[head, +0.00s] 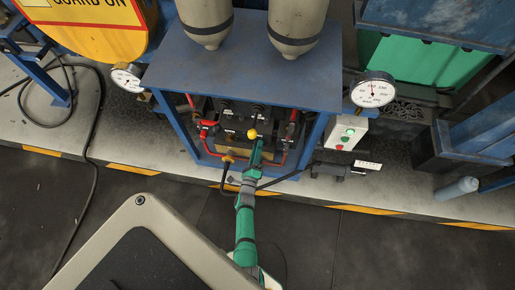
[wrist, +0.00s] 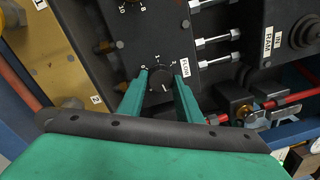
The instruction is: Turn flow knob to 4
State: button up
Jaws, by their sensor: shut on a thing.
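The flow knob (wrist: 159,79) is a small black round knob on a dark panel, beside a white label reading FLOW (wrist: 186,68). Small white digits ring its upper side, too small to read surely. A light mark shows on the knob's lower right part. My gripper (wrist: 161,76) has its two green fingers on either side of the knob, shut on it. In the head view my green gripper (head: 256,146) reaches into the blue cabinet (head: 262,68) at the panel. The knob is hidden there behind my gripper.
Another knob (wrist: 130,3) sits above on the panel. Metal fittings (wrist: 214,40) and a RAM label (wrist: 268,45) lie to the right. Red pipes (wrist: 282,102) run close by. A control box with buttons (head: 347,133) and a pressure gauge (head: 373,90) stand right of the cabinet.

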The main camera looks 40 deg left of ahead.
jog(key=shift+w+d, duration=0.1)
dwell(0.3)
jog(key=o, duration=1)
jog(key=shift+o, duration=0.2)
jog(key=v, duration=1)
jog(key=shift+s, duration=0.4)
jog(key=shift+w, duration=0.1)
